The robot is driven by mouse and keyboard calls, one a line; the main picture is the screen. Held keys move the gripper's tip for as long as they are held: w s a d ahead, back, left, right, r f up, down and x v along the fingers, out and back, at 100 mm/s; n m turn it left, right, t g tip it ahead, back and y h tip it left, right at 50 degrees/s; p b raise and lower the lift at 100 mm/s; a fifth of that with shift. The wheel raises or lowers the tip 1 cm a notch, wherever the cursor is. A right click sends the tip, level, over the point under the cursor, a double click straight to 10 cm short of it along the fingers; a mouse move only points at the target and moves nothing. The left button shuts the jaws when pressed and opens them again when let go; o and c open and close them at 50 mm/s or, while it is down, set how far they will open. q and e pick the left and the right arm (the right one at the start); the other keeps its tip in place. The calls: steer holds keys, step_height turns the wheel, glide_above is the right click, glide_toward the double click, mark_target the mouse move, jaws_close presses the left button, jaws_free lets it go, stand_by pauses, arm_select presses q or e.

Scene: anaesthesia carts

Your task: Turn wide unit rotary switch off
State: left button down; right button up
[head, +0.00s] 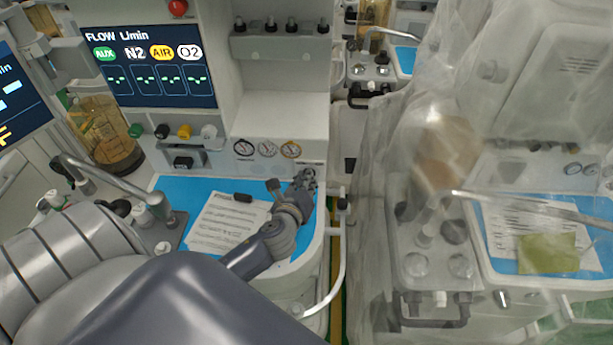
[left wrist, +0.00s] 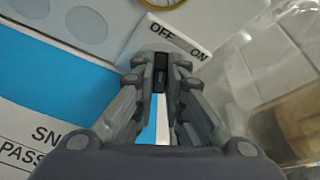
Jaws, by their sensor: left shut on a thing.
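The wide unit (head: 280,115) is the white cart with the flow screen, left of centre in the head view. My left gripper (head: 306,180) reaches over its blue worktop to the lower right of the front panel. In the left wrist view, the left gripper (left wrist: 160,68) is shut on the small dark rotary switch (left wrist: 160,77), mostly hidden between the fingertips. The white OFF/ON label (left wrist: 178,38) is just above the fingertips, with OFF left and ON right. In the head view my gripper hides the switch. My right gripper is not in view.
A white rail (head: 341,255) edges the unit. A plastic-draped cart (head: 420,185) stands close on the right.

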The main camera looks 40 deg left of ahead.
arm_select(q)
steer(key=shift+a+n, duration=0.1)
steer(key=shift+n, duration=0.3)
stand_by(0.3)
steer(key=c, duration=1.7)
jaws_free()
steer(key=shift+o, duration=0.3)
steer(key=shift+w+f, duration=0.1)
steer(key=shift+w, duration=0.05)
steer(key=v, duration=1.2)
steer(key=shift+a+f, duration=0.1)
steer(key=shift+a, duration=0.05)
